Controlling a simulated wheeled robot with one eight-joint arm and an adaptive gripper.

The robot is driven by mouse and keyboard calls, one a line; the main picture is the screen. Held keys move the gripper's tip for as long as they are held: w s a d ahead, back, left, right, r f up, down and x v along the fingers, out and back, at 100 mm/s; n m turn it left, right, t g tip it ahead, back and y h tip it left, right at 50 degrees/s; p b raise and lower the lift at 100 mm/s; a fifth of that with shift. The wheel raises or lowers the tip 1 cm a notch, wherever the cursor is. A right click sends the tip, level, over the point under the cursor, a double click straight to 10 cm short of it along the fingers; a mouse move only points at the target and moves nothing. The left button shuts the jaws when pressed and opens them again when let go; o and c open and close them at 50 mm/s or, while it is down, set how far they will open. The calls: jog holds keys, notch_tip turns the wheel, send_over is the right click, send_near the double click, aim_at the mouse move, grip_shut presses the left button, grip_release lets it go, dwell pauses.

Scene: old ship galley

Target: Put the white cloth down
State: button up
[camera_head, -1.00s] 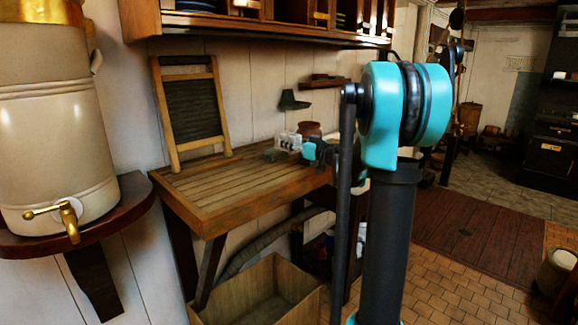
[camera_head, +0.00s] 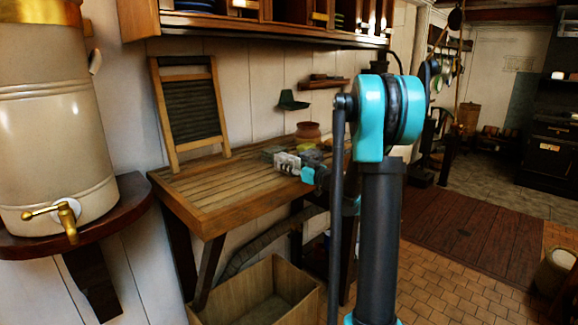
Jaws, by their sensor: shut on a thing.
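My gripper (camera_head: 296,166) is low over the slatted wooden draining table, near its middle right. It is shut on a small whitish bundle (camera_head: 286,162), which I take to be the white cloth. The bundle shows at the fingertips, close to the table top (camera_head: 215,185). The frames are too coarse to tell whether it touches the slats. The fingers and the cloth blend together, so the exact grip is hard to see.
A grey-green block (camera_head: 271,152) lies just behind the cloth. A brown pot (camera_head: 308,131) stands farther back. A washboard (camera_head: 190,112) leans on the wall. The table's left and front slats are clear. A wooden crate (camera_head: 262,290) stands below.

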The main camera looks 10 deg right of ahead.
jog(key=o, duration=1)
jog(key=v, duration=1.2)
jog(key=s+a+f+m+g+h, duration=0.1)
jog(key=s+a+f+g+h, duration=0.1)
jog(key=s+a+f+g, duration=0.45)
jog(key=s+a+f+m+g+h, duration=0.15)
jog(key=s+a+f, duration=0.25)
jog(key=s+f, duration=0.5)
jog(key=s+d+f+m+h, duration=0.1)
jog(key=s+d+f+h, duration=0.1)
jog(key=s, duration=0.3)
jog(key=s+d+f+m+g+h, duration=0.1)
jog(key=s+d+f+m+h, duration=0.1)
jog(key=s, duration=0.4)
jog(key=s+d+f+m+g+h, duration=0.1)
jog(key=s+d+f+h, duration=0.2)
jog(key=s, duration=0.2)
jog(key=shift+s+d+m, duration=0.15)
jog(key=shift+s+m, duration=0.1)
jog(key=shift+m, duration=0.1)
